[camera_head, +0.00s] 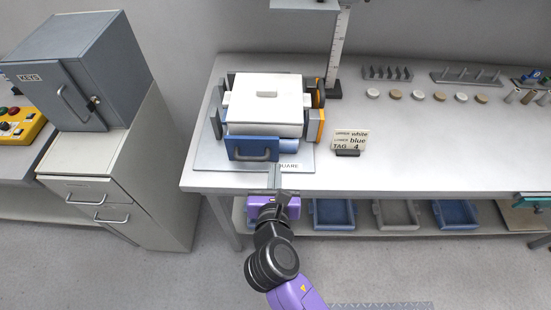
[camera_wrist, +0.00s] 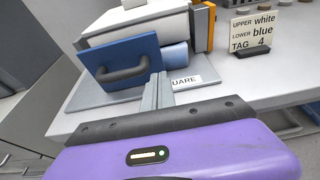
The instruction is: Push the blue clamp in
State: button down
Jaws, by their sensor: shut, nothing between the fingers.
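The blue clamp (camera_head: 252,148) is a flat blue plate with a dark handle on the front side of the white box fixture. In the wrist view the blue clamp (camera_wrist: 120,58) stands at the left, tilted in the picture, with its handle facing me. My gripper (camera_head: 275,170) is shut and empty, in front of the fixture and just right of the clamp's lower right corner. In the wrist view my gripper (camera_wrist: 157,90) points at the base plate, right of the handle. I cannot tell whether its tips touch the clamp.
The white box (camera_head: 265,102) sits on a grey base plate (camera_head: 211,157), with orange clamps (camera_head: 317,125) at its right. A sign (camera_head: 350,140) reading "upper white, lower blue, tag 4" stands at right. Several discs lie farther back. The table front right is clear.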

aim_at(276, 150)
jog(key=shift+w+d, duration=0.1)
jog(key=shift+w, duration=1.75)
jog(key=shift+w+r+p, duration=0.2)
jog(key=shift+w+p, duration=0.6)
jog(key=shift+w, duration=0.25)
jog(key=shift+w+f, duration=0.1)
jog(key=shift+w, duration=0.3)
